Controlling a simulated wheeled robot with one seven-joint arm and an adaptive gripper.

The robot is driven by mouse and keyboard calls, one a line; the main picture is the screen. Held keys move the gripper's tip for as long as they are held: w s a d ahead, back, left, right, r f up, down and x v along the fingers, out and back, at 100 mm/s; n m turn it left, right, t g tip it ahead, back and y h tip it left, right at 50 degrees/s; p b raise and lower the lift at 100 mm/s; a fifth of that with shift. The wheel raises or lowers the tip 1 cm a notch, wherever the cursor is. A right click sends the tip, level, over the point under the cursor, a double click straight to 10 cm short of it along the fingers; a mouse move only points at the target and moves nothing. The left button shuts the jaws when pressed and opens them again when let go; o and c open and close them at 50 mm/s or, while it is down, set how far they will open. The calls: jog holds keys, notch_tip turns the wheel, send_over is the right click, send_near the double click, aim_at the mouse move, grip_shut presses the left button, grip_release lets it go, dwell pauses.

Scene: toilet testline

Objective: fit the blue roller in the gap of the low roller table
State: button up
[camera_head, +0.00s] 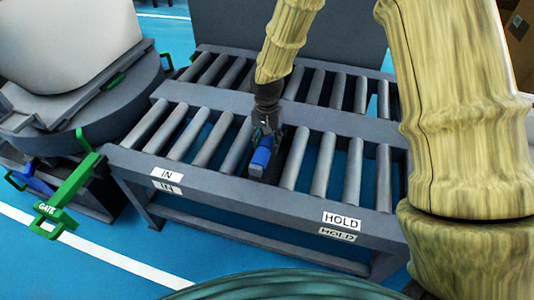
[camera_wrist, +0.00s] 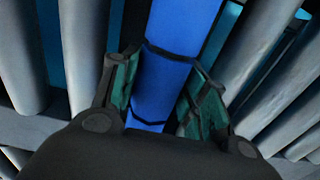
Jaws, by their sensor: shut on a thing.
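The low roller table (camera_head: 240,195) is a grey frame with a row of grey rollers, labelled IN and HOLD on its front rail. The blue roller (camera_head: 262,155) is at the middle of this row, lying roughly in line with the grey rollers beside it. My gripper (camera_head: 267,128) is above the table and shut on the blue roller. In the wrist view the blue roller (camera_wrist: 165,85) runs between the two green-padded fingers of my gripper (camera_wrist: 160,100), with grey rollers on both sides. Whether its ends rest in the frame is hidden.
A second row of grey rollers (camera_head: 337,88) lies behind, with a grey panel (camera_head: 290,28) at the back. A green GATE handle (camera_head: 68,195) and a round grey unit (camera_head: 85,110) stand at the left. The blue floor (camera_head: 100,275) in front is clear.

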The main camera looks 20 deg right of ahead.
jog(key=shift+f+b, duration=0.5)
jog(key=shift+f, duration=1.65)
jog(key=o, duration=1.3)
notch_tip(320, 180, up, 12)
jog(key=p, duration=0.3)
